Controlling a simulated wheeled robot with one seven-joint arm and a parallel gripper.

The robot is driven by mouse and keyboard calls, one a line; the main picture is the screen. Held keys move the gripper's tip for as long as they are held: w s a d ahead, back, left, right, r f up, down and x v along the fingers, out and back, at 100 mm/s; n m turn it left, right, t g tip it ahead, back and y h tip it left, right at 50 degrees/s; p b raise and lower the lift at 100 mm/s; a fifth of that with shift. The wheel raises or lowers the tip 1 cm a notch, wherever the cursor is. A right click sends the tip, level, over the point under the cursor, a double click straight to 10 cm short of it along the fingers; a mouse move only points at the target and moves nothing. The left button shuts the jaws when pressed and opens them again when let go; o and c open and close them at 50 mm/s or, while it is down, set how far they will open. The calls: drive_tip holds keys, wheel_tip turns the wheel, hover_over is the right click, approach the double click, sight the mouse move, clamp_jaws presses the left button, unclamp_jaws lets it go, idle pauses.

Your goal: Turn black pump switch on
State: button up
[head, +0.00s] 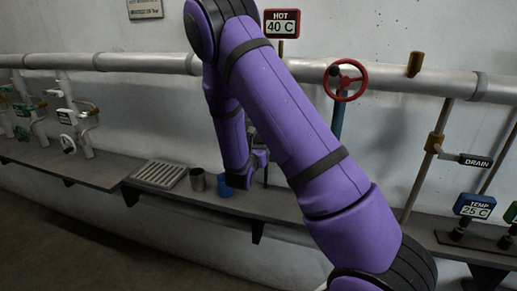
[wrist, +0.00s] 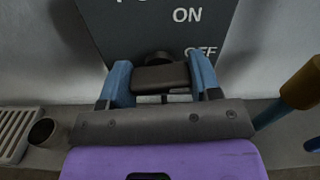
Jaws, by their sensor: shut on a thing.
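In the wrist view, a dark grey panel (wrist: 158,25) carries the white words ON and OFF at its right side. The black pump switch (wrist: 160,77) sits at the panel's lower part, a dark block in front of a round hub. My gripper (wrist: 161,88) has its two blue fingers on either side of this block and is shut on it. Whether the switch points to ON or OFF I cannot tell.
A slatted tray (head: 160,174) and a metal cup (head: 197,180) stand on the shelf to the left. A red valve wheel (head: 345,80) and a drain lever (head: 474,161) are to the right.

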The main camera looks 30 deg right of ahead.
drive_tip(key=n, duration=1)
drive_tip(key=shift+n, duration=0.4)
idle(0.4)
drive_tip(key=o, duration=0.9)
drive_tip(key=v, duration=1.1)
